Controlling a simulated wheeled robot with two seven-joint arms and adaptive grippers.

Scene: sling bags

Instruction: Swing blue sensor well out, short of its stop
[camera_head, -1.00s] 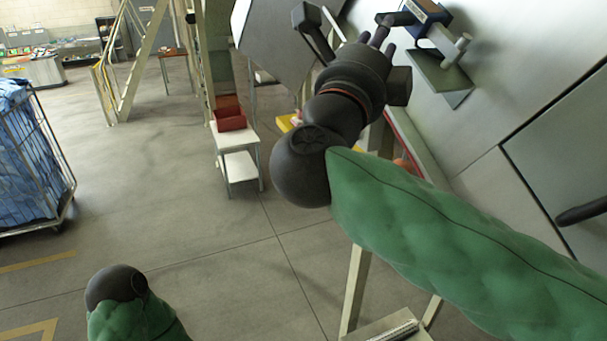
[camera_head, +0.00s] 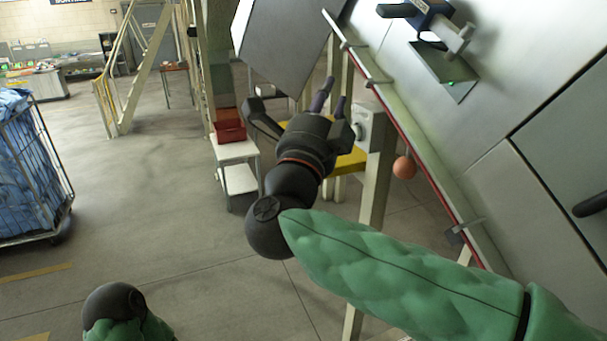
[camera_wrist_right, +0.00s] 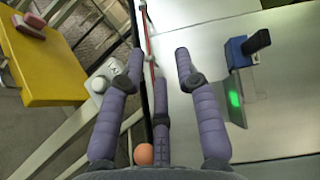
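The blue sensor (camera_head: 428,14) is on the pale slanted panel at the upper right of the head view, partly cut by the top edge. A black bar sticks out from it to the left, and a grey cylinder sits at its right. Below it is a grey plate with a small green light. The sensor also shows in the wrist view (camera_wrist_right: 238,52), right of my fingers. My right gripper (camera_head: 326,98) is below and left of it, clear of it. Its purple fingers (camera_wrist_right: 160,66) are spread and empty. My left gripper is out of view; only part of that arm shows.
A red rail (camera_head: 400,118) runs along the panel's edge, with an orange ball (camera_head: 404,167) below it. A yellow surface (camera_head: 350,160) and a pale post (camera_head: 376,185) are close to my right gripper. A white step stand (camera_head: 236,150) holds a red bin.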

